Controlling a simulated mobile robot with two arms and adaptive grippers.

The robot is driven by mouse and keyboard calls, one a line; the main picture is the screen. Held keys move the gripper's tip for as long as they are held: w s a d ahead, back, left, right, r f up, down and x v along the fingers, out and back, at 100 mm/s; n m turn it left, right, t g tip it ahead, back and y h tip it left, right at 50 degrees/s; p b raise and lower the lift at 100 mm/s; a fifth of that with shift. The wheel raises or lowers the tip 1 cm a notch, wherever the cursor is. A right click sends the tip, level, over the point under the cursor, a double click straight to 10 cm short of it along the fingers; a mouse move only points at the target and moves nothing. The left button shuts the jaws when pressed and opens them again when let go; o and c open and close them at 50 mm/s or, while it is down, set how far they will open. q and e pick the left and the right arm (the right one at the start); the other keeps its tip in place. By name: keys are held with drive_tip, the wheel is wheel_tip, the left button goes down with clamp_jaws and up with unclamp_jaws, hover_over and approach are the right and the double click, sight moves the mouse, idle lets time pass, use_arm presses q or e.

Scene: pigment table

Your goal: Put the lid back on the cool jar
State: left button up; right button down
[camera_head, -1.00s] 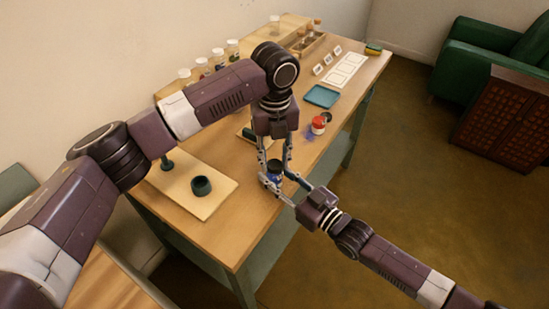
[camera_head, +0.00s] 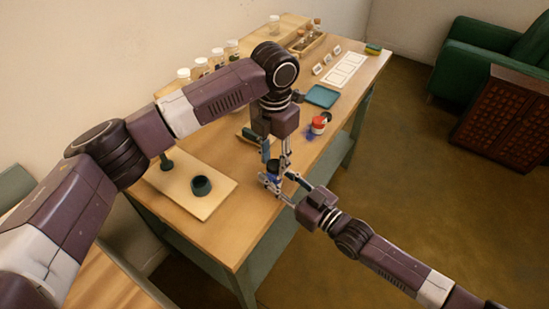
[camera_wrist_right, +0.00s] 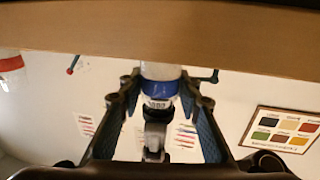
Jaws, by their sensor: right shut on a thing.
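The cool jar, with a blue band, is upright at the table's front edge (camera_head: 271,179). Its dark lid (camera_head: 273,166) sits at its top; whether it is seated I cannot tell. My right gripper (camera_head: 277,186) is shut on the jar from the lower right. In the right wrist view the jar (camera_wrist_right: 161,85) is between the fingers, which partly flank it. My left gripper (camera_head: 277,161) points down from above, its fingertips around the lid; whether they grip it is unclear. Part of the left gripper shows against the jar in the wrist view (camera_wrist_right: 153,137).
A red-and-white jar (camera_head: 318,124) stands behind, with a dark round piece beside it. A board (camera_head: 213,203) with a dark cup (camera_head: 201,187) lies left. A teal tray (camera_head: 322,96), white cards and several glass jars are farther back.

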use_arm(q)
drive_tip(key=shift+o, duration=1.1)
drive_tip(key=shift+r, duration=0.15)
drive_tip(key=shift+r, duration=2.1)
drive_tip(key=shift+c, duration=0.4)
